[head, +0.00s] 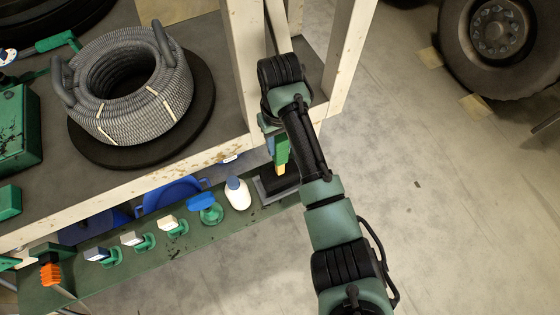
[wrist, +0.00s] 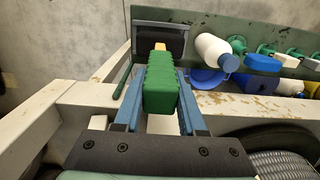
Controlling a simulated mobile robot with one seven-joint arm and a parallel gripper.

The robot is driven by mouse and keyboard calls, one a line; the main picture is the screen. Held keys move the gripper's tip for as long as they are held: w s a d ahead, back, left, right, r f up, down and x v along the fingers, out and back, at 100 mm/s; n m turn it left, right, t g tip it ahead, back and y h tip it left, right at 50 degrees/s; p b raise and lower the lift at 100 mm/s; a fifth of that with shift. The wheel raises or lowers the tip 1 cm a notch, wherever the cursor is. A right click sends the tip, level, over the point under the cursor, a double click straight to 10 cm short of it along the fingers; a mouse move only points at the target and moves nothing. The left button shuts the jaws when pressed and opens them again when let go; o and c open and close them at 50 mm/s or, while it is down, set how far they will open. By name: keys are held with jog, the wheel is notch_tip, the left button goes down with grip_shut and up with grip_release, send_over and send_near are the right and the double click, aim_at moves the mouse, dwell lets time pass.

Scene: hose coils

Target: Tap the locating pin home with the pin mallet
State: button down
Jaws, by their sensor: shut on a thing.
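My gripper (wrist: 160,100) is shut on a green ribbed handle (wrist: 161,82), with blue fingers on either side of it. A yellow part shows at the handle's far end. In the head view the green and yellow held piece (head: 281,152) is below my wrist, by the bench's front edge. I cannot tell from its visible part whether it is the pin mallet. Beyond it is a dark tray with a grey rim (head: 262,191), at the right end of the green shelf; the tray also shows in the wrist view (wrist: 172,41). I cannot make out the locating pin.
The green shelf (head: 205,245) holds a white bottle (head: 238,193), a blue-topped green fitting (head: 205,207) and several smaller fittings. An orange ribbed handle (head: 50,275) stands at its left end. A hose coil (head: 130,85) lies on the bench.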

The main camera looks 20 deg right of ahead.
jog(key=shift+r+p, duration=2.25)
jog(key=shift+r, duration=0.2)
